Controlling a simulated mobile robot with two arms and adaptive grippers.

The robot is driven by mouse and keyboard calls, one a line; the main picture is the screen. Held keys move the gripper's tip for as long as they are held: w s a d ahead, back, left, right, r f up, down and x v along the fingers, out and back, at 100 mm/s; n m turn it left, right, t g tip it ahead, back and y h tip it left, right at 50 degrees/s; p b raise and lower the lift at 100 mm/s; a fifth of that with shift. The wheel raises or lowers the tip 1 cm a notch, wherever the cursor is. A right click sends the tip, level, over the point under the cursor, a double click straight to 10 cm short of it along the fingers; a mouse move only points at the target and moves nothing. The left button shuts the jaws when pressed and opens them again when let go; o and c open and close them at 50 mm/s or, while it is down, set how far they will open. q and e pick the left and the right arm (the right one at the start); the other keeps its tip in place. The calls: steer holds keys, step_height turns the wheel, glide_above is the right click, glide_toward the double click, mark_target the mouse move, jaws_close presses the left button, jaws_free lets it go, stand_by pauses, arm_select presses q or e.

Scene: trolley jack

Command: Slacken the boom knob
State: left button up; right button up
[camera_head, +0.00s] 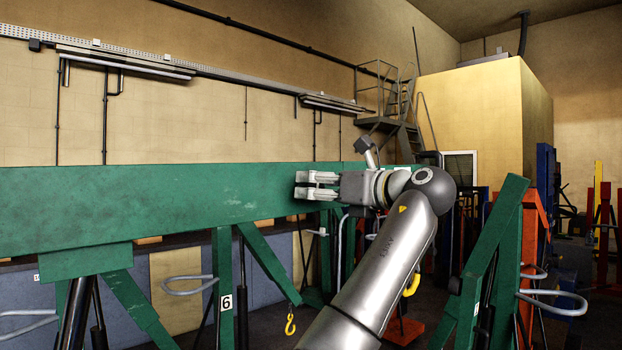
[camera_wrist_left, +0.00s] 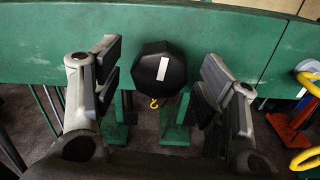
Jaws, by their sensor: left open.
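The boom knob (camera_wrist_left: 160,72) is black and many-sided with a white stripe on its face. It shows in the left wrist view in front of the green boom (camera_wrist_left: 225,40). My left gripper (camera_wrist_left: 162,75) is open, with one finger on each side of the knob and a gap on both sides. In the head view my left gripper (camera_head: 304,185) points left in front of the green boom (camera_head: 150,205). I cannot make out the knob there. How far the fingertips are from the knob is hard to tell. My right gripper is not in view.
A yellow hook (camera_head: 290,325) hangs below the boom. Green legs stand under it, one with a white label 6 (camera_head: 226,302). A green angled frame (camera_head: 488,265) and an orange frame (camera_head: 535,250) stand at the right. Metal stairs (camera_head: 395,110) are at the back.

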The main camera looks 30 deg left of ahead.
arm_select(q)
steer(key=shift+p+x, duration=0.4)
steer(key=shift+x, duration=0.9)
steer(key=shift+w, duration=0.1)
steer(key=c, duration=1)
